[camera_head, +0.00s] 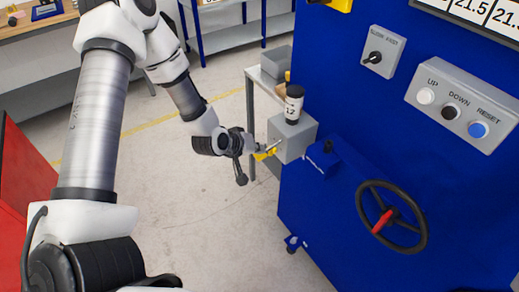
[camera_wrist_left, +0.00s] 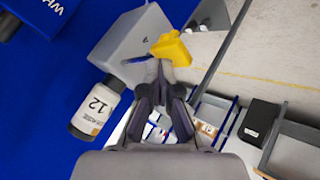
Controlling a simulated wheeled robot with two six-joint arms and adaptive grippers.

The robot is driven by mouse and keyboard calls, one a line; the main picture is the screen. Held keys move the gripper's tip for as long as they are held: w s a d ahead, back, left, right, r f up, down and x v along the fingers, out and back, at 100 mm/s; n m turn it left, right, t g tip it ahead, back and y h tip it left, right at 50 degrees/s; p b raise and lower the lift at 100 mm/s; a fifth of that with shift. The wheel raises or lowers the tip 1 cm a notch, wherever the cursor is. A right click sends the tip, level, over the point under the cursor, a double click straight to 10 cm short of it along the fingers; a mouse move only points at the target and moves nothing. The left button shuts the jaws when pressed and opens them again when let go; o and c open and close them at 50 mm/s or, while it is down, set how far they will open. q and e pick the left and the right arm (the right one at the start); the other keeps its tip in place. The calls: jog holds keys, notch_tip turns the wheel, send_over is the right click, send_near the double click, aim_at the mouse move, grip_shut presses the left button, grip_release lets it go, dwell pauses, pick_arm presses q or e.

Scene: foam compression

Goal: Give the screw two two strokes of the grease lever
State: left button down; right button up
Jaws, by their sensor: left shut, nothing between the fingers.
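A grey grease box (camera_head: 292,138) sits on the left side of the blue machine, with a dark-capped bottle (camera_head: 293,104) on it; the bottle's label reads 12 in the left wrist view (camera_wrist_left: 97,110). A yellow lever handle (camera_head: 265,155) is at the box's near left side, and it also shows in the left wrist view (camera_wrist_left: 173,49). My left gripper (camera_head: 257,147) is shut and empty, its fingertips (camera_wrist_left: 160,72) right at the lever handle. I cannot tell if they touch. The screw is not identifiable. My right gripper is out of view.
The blue machine (camera_head: 340,230) fills the right, with a black handwheel (camera_head: 420,236), a selector switch (camera_head: 376,57) and a button panel (camera_head: 462,107). A grey stand (camera_head: 251,105) is behind the box. Open floor (camera_head: 210,220) lies left of the machine.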

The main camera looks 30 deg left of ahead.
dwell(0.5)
pick_arm(q)
jog(key=shift+r+p, duration=1.45)
jog(key=shift+r, duration=0.25)
notch_tip(320, 180, up, 5)
jog(key=p, duration=0.4)
jog(key=s+d+f+m+g+y+b, duration=0.1)
jog(key=s+d+f+m+g+b, duration=0.2)
jog(key=s+f, duration=0.8)
jog(key=s+d+f+m+g+b, duration=0.3)
jog(key=s+d+f+g, duration=0.2)
jog(key=s+f, duration=0.7)
jog(key=s+g, duration=0.1)
jog(key=s, duration=0.3)
jog(key=shift+s+d+f+y, duration=0.3)
jog(key=shift+s+y, duration=0.1)
